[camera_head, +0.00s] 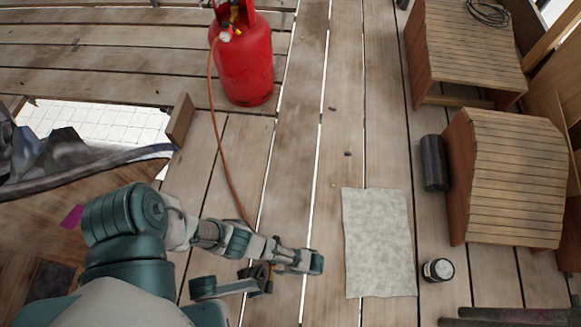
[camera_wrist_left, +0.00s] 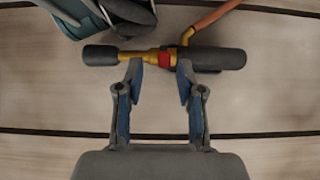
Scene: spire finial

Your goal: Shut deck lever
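A torch-like tool (camera_head: 259,276) with dark ends lies across in front of my left gripper (camera_head: 273,267). In the left wrist view the tool shows a black grip (camera_wrist_left: 218,59), a yellow middle and a small red piece (camera_wrist_left: 164,59), possibly a lever. My left gripper's fingers (camera_wrist_left: 160,72) are parted and just at the yellow middle, the red piece between the tips. Contact is unclear. A teal and grey arm part of mine is near the tool's other end; whether a gripper there holds it is hidden. I cannot make out anything that is surely the deck lever.
A red gas cylinder (camera_head: 243,62) stands on the planks, its orange hose (camera_head: 222,155) running down to the tool. A grey mat (camera_head: 379,244) lies right of my gripper. A black roll (camera_head: 434,162), a small jar (camera_head: 438,269) and slatted wooden forms (camera_head: 512,180) are farther right. A floor opening (camera_head: 95,122) is at left.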

